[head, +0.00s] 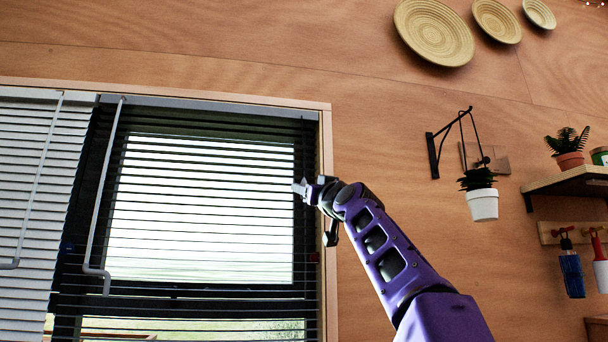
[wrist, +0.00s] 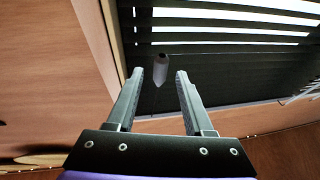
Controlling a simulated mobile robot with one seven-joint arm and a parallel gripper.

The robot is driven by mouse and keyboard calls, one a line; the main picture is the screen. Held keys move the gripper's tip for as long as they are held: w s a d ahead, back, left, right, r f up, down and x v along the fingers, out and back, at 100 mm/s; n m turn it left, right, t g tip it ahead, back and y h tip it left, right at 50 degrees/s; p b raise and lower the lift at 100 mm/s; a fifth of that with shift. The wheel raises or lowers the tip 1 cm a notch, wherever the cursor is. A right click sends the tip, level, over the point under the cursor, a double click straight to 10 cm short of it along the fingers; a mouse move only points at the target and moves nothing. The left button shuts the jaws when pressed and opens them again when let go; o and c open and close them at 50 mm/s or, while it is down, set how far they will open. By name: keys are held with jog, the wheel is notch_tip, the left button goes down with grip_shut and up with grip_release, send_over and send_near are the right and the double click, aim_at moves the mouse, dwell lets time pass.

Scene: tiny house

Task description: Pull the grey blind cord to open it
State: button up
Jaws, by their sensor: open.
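The dark slatted blind (head: 205,150) hangs over the window, its slats partly letting light through. In the wrist view, a small grey tapered pull (wrist: 160,70), which looks like the end of the blind cord, shows between and slightly beyond my fingertips. Its contact with the fingers cannot be told. A thin line runs below it. My gripper (head: 303,189) is at the right side of the dark blind, near the window frame. The wrist view shows my gripper (wrist: 158,76) open, with a clear gap between its fingers. The cord is not clear in the head view.
A white blind (head: 30,150) covers the left side, with bent grey rods (head: 100,200) hanging nearby. The wooden window frame (head: 326,150) is close to my gripper. A hanging white pot (head: 482,205) and a shelf (head: 568,183) are further right.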

jog(key=shift+p+x, duration=1)
jog(key=shift+x, duration=0.35)
grip_shut()
dwell(0.6)
